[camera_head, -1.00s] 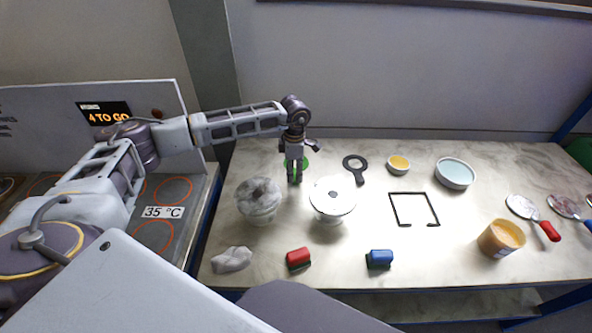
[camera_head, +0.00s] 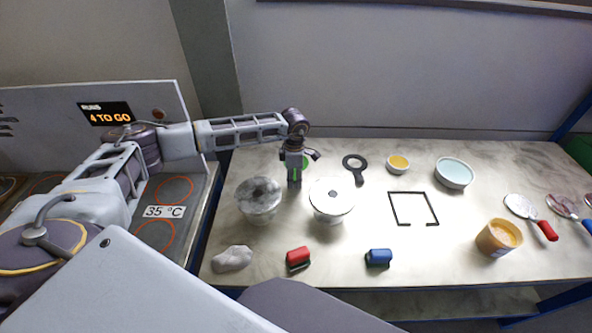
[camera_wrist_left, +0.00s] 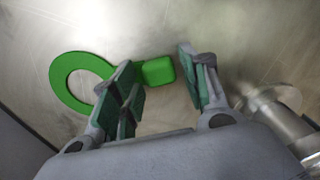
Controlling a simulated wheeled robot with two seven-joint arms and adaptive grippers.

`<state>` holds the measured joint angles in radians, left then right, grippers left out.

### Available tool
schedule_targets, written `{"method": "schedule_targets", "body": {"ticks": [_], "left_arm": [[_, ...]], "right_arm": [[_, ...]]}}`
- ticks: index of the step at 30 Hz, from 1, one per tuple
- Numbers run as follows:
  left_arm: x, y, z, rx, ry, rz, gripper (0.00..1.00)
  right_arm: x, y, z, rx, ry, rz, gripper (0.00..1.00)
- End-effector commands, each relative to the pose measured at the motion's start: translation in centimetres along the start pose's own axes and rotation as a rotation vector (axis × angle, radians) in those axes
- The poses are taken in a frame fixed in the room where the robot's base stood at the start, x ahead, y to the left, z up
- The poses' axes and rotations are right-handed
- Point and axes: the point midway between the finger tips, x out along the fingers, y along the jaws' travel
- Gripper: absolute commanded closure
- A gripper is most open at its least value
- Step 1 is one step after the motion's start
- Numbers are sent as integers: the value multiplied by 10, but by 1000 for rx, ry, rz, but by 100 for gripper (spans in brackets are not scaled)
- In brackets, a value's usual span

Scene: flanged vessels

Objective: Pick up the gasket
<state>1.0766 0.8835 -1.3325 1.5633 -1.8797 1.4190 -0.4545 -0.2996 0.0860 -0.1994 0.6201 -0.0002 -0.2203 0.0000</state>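The gasket (camera_wrist_left: 64,71) is a flat bright green ring with a rectangular tab (camera_wrist_left: 158,71), lying on the bench top. In the head view only a bit of the green gasket (camera_head: 305,161) shows behind my left gripper (camera_head: 295,180), which hides the rest. In the left wrist view my left gripper (camera_wrist_left: 160,82) is open, with its fingers apart on either side of the tab. The left finger covers part of the join between ring and tab. I cannot tell whether the fingers touch the gasket. My right gripper is not in view.
Two flanged vessels, a grey-topped one (camera_head: 259,196) and a white-topped one (camera_head: 331,198), stand close in front of my left gripper. A black ring with a handle (camera_head: 355,166) lies to the right. Red (camera_head: 298,257) and blue (camera_head: 378,257) pieces lie near the front edge.

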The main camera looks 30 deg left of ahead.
Motion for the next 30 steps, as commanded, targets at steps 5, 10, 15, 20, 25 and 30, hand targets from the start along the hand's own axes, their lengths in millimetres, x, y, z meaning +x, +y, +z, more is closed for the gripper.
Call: {"method": "schedule_targets", "body": {"ticks": [5, 10, 15, 20, 25, 30], "left_arm": [[0, -1, 0, 0, 1, -2, 83], [1, -1, 0, 0, 1, -2, 94], [0, -1, 0, 0, 1, -2, 94], [-5, 0, 0, 0, 1, -2, 94], [-20, 0, 0, 1, -1, -1, 94], [-44, 1, 0, 0, -2, 2, 94]], "right_arm": [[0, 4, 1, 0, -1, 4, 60], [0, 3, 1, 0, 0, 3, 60], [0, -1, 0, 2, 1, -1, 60], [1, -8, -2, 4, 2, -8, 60], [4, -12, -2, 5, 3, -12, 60], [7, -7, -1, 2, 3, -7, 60]]}}
